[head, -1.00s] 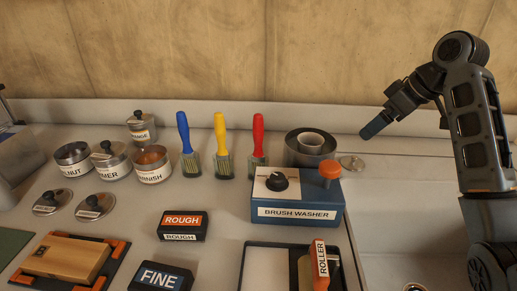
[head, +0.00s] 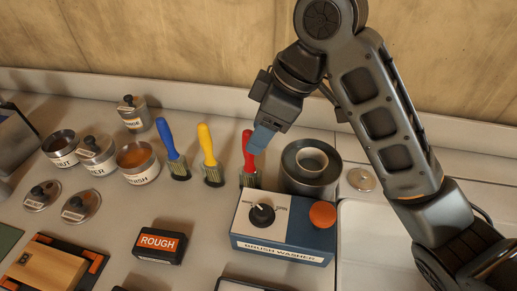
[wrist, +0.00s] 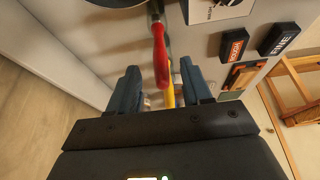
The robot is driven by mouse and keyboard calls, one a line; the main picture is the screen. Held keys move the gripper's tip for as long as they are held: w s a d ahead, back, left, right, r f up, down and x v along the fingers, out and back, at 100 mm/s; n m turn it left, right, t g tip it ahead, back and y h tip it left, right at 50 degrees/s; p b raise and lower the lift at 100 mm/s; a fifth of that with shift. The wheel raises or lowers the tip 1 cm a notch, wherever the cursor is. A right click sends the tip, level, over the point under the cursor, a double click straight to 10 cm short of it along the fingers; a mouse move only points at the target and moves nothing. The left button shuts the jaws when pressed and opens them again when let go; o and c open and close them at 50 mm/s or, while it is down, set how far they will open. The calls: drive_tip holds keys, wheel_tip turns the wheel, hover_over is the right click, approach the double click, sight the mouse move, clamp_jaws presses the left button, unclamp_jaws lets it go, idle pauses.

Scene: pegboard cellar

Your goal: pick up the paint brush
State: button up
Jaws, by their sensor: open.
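Three paint brushes stand bristles down on the counter: blue-handled (head: 171,147), yellow-handled (head: 208,152) and red-handled (head: 248,160). My gripper (head: 260,139) has blue fingers and is over the upper part of the red brush in the head view, partly covering its handle. In the wrist view, my open gripper (wrist: 160,78) has a finger on each side. The red handle (wrist: 160,55) shows in the gap between them, with the yellow handle (wrist: 170,95) beyond it. I cannot tell whether any finger touches the red brush.
A blue and white brush washer box (head: 280,245) stands in front of the red brush. A round metal pot (head: 325,180) stands close on its right. Open tins (head: 138,175) are left of the blue brush. A ROUGH block (head: 158,256) lies in front; the counter between is clear.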

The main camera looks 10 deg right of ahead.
sight(244, 153)
drive_tip(key=x, duration=0.2)
drive_tip(key=b+x, duration=0.1)
drive_tip(key=x, duration=0.1)
drive_tip(key=b+x, duration=0.1)
drive_tip(key=x, duration=0.1)
drive_tip(key=shift+w+a+f, duration=0.15)
drive_tip(key=shift+a+f, duration=0.05)
drive_tip(key=shift+a, duration=0.2)
drive_tip(key=shift+c, duration=0.4)
clamp_jaws()
